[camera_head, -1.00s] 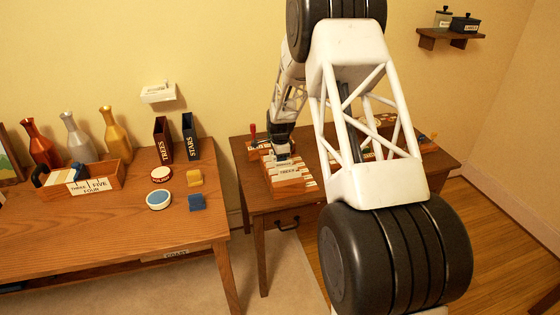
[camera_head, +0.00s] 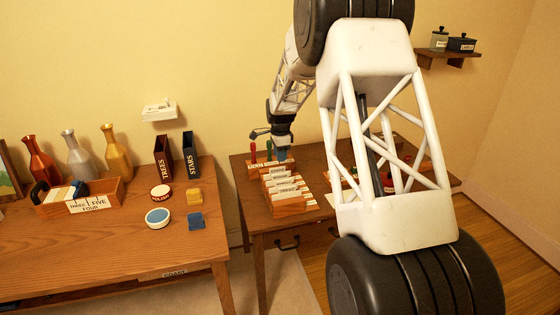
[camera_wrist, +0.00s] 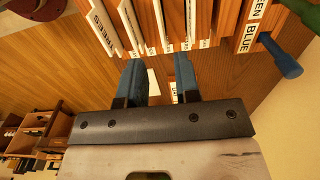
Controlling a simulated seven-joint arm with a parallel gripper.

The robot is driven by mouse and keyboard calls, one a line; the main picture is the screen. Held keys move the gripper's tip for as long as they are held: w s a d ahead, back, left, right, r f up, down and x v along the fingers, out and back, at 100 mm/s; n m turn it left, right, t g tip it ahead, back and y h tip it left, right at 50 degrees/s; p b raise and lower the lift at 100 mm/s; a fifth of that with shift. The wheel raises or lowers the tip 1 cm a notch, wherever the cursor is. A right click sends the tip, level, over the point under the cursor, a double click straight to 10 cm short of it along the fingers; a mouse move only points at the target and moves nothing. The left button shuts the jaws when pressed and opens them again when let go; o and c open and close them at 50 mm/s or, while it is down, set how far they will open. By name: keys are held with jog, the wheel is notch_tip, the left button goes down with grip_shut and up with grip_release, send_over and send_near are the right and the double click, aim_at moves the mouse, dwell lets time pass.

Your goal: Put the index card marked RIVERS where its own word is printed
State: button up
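The wooden card box (camera_head: 290,210) stands on the right-hand desk, holding several upright white cards (camera_head: 283,180) in a row. Their words are too small to read in the head view, so I cannot tell which is RIVERS. In the wrist view one card reads TREES (camera_wrist: 101,32), at the upper left; other cards stand edge-on beside it. My gripper (camera_wrist: 161,78) has its two blue fingers apart, with the wooden surface showing between them. A small, partly hidden white label shows between the finger bases. In the head view my gripper (camera_head: 283,150) hangs just behind the card box.
A wooden rack (camera_head: 268,161) with coloured handles is behind the card box; its labels include BLUE (camera_wrist: 249,38). The left table (camera_head: 110,240) carries bottles, a THREE/FOUR/FIVE box (camera_head: 112,200), TREES (camera_head: 162,158) and STARS (camera_head: 190,155) holders, tins and blocks. My arm hides part of the right-hand desk.

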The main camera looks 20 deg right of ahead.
jog(key=shift+r, duration=0.25)
dwell(0.5)
jog(key=s+a+r+n+t, duration=0.1)
jog(key=s+a+r+n, duration=0.25)
jog(key=s+r, duration=0.75)
jog(key=s+a+r+n, duration=0.3)
jog(key=s+r+n, duration=0.3)
jog(key=s, duration=0.9)
jog(key=s+a+r+n+t, duration=0.1)
jog(key=s+a+n, duration=0.2)
jog(key=s, duration=2.9)
jog(key=n, duration=0.5)
jog(key=shift+r+t, duration=0.15)
jog(key=shift+t, duration=0.15)
